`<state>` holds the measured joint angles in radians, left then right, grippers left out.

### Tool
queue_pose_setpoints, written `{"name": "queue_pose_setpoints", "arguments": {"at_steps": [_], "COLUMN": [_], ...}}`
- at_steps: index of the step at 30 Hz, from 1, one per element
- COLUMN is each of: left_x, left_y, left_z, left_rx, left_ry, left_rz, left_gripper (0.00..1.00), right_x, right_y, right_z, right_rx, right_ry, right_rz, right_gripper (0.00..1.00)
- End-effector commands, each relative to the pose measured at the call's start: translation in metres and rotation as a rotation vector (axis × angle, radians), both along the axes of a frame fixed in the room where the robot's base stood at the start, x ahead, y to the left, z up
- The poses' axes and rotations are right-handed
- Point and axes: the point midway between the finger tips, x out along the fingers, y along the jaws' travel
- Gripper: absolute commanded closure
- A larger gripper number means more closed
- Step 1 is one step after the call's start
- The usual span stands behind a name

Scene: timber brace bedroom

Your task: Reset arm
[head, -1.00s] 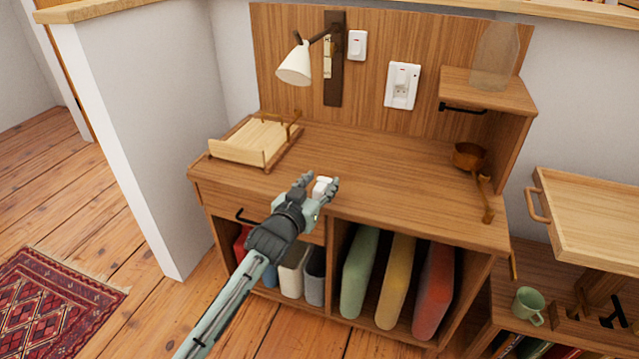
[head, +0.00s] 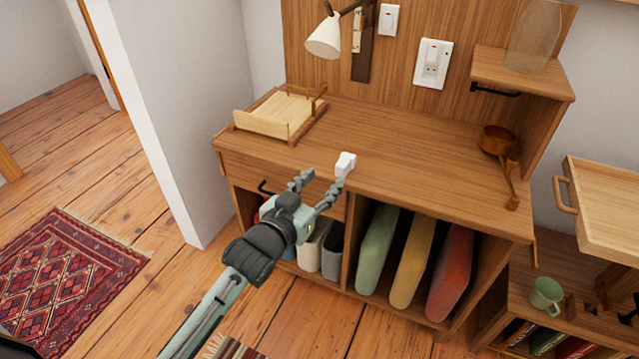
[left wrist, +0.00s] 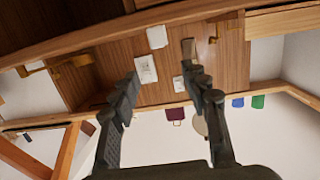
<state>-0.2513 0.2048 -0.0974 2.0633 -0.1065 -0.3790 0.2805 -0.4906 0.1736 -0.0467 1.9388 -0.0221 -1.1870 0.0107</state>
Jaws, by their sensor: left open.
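My left arm comes in from the lower left in the head view. My left gripper (head: 319,183) is open, with nothing between its fingers, just off the front edge of the wooden desk (head: 400,160). A small white block-like thing (head: 346,164) stands on the desk close to that edge, just beyond the fingertips and apart from them. In the left wrist view both fingers (left wrist: 162,85) show spread, and the white thing (left wrist: 157,37) is ahead between them. My right gripper is in neither view.
A wooden tray (head: 253,123) is at the desk's left and a copper pan (head: 494,141) at its right. A white lamp (head: 323,37), switch (head: 389,19) and socket (head: 433,65) are on the back panel. The desk's middle is clear.

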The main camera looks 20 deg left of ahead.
Motion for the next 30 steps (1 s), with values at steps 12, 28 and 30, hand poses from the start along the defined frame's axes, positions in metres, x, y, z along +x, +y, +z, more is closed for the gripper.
{"name": "queue_pose_setpoints", "arguments": {"at_steps": [12,28,30], "left_x": [-0.005,-0.038,-0.063], "left_y": [0.000,0.019,0.028], "left_z": [0.001,-0.087,-0.131], "left_rx": [0.000,0.066,0.100], "left_ry": [-0.001,0.274,0.422], "left_rz": [0.000,0.047,0.064], "left_gripper": [0.54,0.54,0.54], "right_x": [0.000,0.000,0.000], "right_y": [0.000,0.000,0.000], "right_z": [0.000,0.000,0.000], "right_rx": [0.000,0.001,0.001], "right_ry": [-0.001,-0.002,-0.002], "right_rz": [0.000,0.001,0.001], "right_gripper": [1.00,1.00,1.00]}}
